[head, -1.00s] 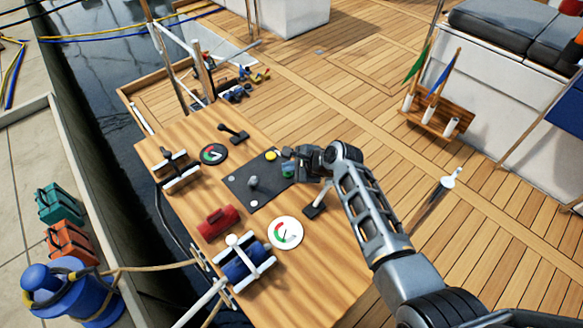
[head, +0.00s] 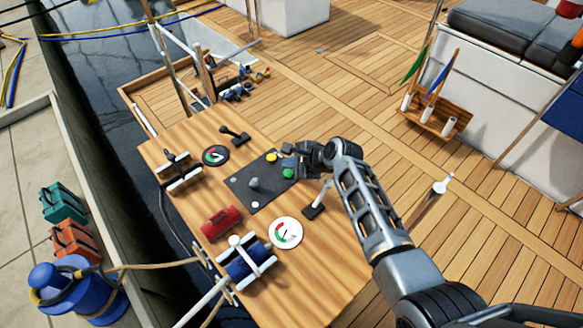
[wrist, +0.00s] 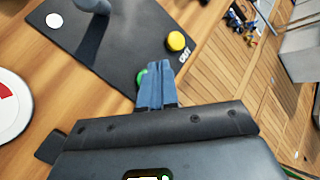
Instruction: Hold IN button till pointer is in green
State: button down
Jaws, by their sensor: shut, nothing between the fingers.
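A dark panel (head: 262,195) lies on the wooden table. It carries a green button (head: 288,173) and a yellow button (head: 272,157). In the wrist view the label by the yellow button (wrist: 176,41) seems to read OUT; no label shows by the green button (wrist: 140,76), which is partly hidden behind my fingers. My gripper (head: 289,162) is shut and empty, its tips beside the green button and apparently clear of it. A white dial (head: 286,232) and a black dial (head: 215,156) have coloured arcs including green. Their pointers are too small to read surely.
A grey knob or post (head: 254,184) stands on the panel. A small lever (head: 318,203) stands to the right of the panel. Wooden deck lies open to the right.

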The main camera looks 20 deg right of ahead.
aim_at(290, 175)
jog(key=shift+r+p, duration=1.85)
jog(key=shift+r, duration=0.3)
jog(key=shift+a, duration=0.1)
